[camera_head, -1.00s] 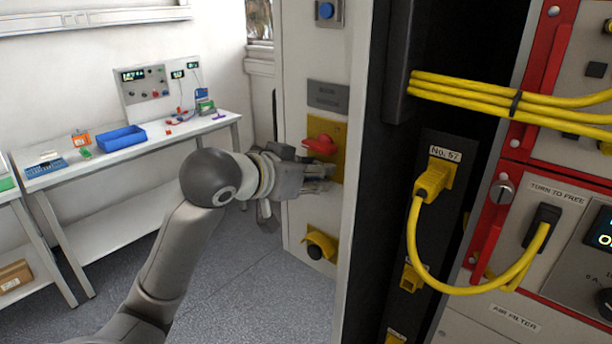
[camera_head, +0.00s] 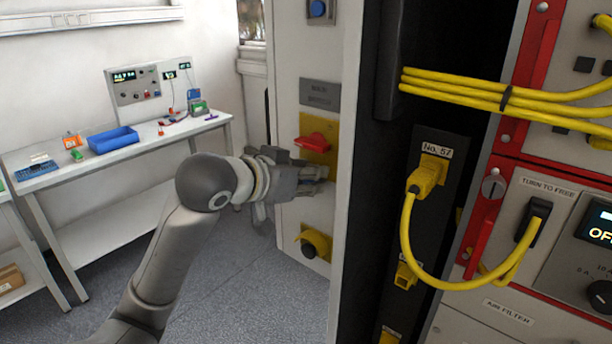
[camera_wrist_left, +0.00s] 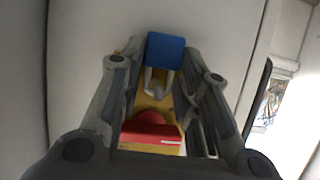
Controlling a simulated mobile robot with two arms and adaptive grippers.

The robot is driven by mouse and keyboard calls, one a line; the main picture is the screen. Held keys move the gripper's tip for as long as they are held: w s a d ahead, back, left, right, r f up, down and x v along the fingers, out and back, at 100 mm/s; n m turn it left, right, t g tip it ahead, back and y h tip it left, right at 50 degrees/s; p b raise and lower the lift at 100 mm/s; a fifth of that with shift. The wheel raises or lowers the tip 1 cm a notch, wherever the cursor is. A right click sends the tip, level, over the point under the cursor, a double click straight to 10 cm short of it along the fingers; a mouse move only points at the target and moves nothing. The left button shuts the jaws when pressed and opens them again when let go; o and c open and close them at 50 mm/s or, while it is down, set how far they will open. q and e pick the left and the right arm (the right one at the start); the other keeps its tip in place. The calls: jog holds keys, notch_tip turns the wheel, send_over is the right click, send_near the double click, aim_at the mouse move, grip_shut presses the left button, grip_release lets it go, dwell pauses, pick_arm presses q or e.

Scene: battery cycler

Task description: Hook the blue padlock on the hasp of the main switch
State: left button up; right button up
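The main switch has a red handle (camera_head: 313,142) on a yellow plate (camera_head: 330,128), on the front of a pale cabinet panel. My left gripper (camera_head: 322,173) is just below the red handle, close to the panel. In the left wrist view, the blue padlock (camera_wrist_left: 165,52) sits between my left fingertips (camera_wrist_left: 165,62), which appear closed on its body. Its pale shackle (camera_wrist_left: 149,80) points toward the red handle (camera_wrist_left: 150,132) and lies over the yellow plate, near a small grey piece. I cannot tell whether the shackle passes through the hasp. My right gripper is not in view.
A black knob on a yellow mount (camera_head: 316,243) is below my left gripper. A blue button (camera_head: 318,9) is above on the same panel. Yellow cables (camera_head: 410,235) hang in the rack to the right. A workbench (camera_head: 60,178) with a blue tray (camera_head: 113,140) stands at the left.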

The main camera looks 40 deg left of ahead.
pick_arm(q)
jog(key=o, duration=0.4)
jog(key=shift+w, duration=0.1)
jog(key=shift+o, duration=0.2)
